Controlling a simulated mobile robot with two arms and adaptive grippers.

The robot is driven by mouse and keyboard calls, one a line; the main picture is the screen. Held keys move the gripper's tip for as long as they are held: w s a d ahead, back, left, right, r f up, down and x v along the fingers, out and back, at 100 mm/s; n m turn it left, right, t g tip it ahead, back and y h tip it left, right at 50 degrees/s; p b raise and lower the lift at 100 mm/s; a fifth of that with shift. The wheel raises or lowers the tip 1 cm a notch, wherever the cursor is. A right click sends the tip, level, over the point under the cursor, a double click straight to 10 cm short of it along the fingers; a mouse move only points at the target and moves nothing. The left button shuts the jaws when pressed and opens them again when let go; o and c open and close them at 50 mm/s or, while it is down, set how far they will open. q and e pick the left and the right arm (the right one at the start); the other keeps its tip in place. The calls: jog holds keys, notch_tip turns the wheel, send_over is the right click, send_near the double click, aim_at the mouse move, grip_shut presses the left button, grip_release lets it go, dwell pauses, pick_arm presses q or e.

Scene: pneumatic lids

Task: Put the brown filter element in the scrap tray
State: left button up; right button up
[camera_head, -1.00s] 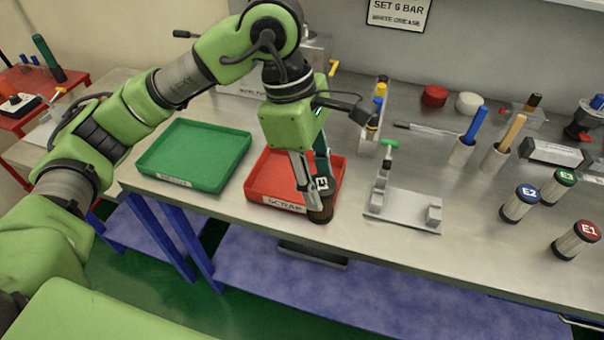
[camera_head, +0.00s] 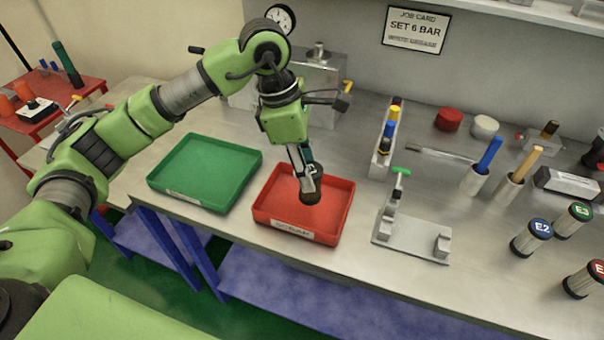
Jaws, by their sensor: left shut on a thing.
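My left gripper (camera_head: 309,178) is shut on the brown filter element (camera_head: 311,198), a short dark cylinder held roughly upright below the fingers. The fingers hide part of it. The filter element shows over the middle of the red scrap tray (camera_head: 280,232), within its rim as seen from here. I cannot tell whether it touches the tray floor. The tray has a white label on its front wall and looks otherwise empty. My right gripper is not in view.
A green tray (camera_head: 180,198) stands left of the red one. A grey fixture (camera_head: 412,238) with a green-handled part stands to the right. Filter cartridges E2 (camera_head: 531,237) and E3 (camera_head: 573,219) stand at the far right. The bench front edge runs close before the trays.

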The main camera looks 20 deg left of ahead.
pick_arm(q)
jog(key=shift+w+a+f, duration=0.3)
jog(key=shift+a+f, duration=0.05)
jog(key=shift+f, duration=0.2)
jog(key=shift+w+a+f, duration=0.3)
jog(key=shift+f, duration=0.2)
jog(key=f+p, duration=0.2)
jog(key=f, duration=0.1)
jog(key=shift+w+a, duration=0.15)
jog(key=shift+a, duration=0.05)
jog(key=shift+f, duration=0.3)
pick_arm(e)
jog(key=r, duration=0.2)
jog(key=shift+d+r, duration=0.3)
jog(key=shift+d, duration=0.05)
pick_arm(q)
jog(key=shift+f, duration=0.1)
jog(key=shift+f, duration=0.15)
jog(key=o, duration=1.1)
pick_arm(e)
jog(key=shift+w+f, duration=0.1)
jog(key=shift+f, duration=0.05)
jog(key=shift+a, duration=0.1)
